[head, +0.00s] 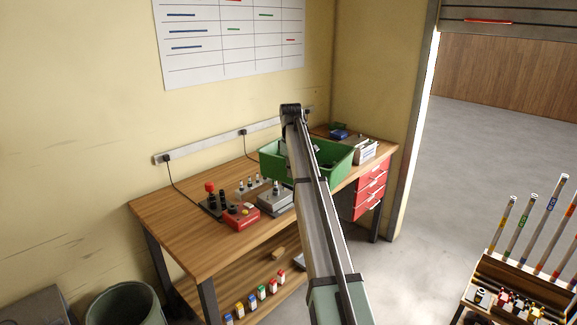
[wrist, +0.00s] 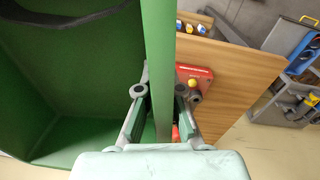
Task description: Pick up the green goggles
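No green goggles can be made out for sure. A green bin (head: 335,154) stands on the workbench in the head view, partly behind my arm. In the wrist view I look down into it; its green wall (wrist: 162,60) runs between the two fingers of my gripper (wrist: 161,110). The fingers stand apart, one inside the bin and one outside, with narrow gaps to the wall. A dark curved band (wrist: 75,20) shows inside the bin; I cannot tell what it belongs to. In the head view my fingers are hidden or too small to read.
The wooden bench (head: 165,215) holds a red control box (head: 241,216) with a yellow button, grey devices (head: 276,199) and a joystick unit (head: 212,201) left of the bin. Red drawers (head: 370,190) are under its right end. A wall with a power strip (head: 205,145) is behind.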

